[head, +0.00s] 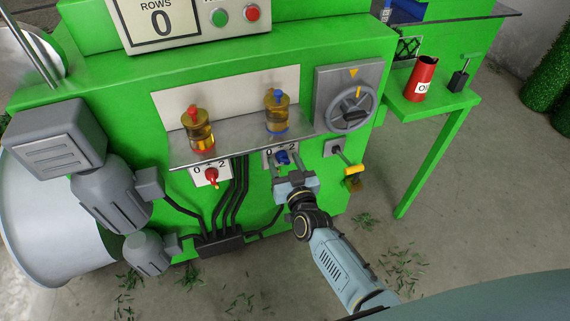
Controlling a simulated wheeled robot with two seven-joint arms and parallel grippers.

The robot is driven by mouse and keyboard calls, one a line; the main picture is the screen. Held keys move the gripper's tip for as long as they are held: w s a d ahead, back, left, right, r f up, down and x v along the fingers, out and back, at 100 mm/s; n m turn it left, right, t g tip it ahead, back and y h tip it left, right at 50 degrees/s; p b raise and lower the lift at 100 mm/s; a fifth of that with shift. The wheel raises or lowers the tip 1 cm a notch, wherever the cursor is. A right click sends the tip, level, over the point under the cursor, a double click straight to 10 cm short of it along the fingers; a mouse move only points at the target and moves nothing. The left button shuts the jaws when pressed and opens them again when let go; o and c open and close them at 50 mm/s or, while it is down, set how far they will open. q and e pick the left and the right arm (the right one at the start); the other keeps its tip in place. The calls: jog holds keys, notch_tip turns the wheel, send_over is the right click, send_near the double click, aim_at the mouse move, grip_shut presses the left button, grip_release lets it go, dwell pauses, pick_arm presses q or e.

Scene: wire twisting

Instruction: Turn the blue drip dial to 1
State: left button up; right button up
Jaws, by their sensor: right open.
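The blue drip dial (282,157) sits on a small white plate marked 0 and 2, below the blue-capped oiler (277,112) on the green machine. My right gripper (289,174) is open just in front of the dial and seems to have a finger at either side of it. Whether the fingers touch the dial cannot be told. The gripper hides the lower part of the plate, and the dial's exact setting is unclear. My left gripper is not in view.
A red dial (211,174) and red-capped oiler (201,130) are to the left. A grey handwheel (350,107) and a yellow-handled lever (353,180) are close on the right. Black cables run to a box (219,243) below. A red oil can (421,78) stands on a green side table.

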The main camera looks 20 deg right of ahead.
jog(key=shift+w, duration=0.1)
jog(key=c, duration=0.7)
jog(key=shift+c, duration=0.9)
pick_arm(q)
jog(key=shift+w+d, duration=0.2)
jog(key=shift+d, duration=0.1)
pick_arm(e)
jog(key=shift+m, duration=0.3)
jog(key=shift+c, duration=0.2)
jog(key=m, duration=0.7)
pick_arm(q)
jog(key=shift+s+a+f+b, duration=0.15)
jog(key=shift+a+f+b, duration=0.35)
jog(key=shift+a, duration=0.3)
pick_arm(e)
jog(key=m, duration=0.4)
jog(key=shift+f, duration=0.1)
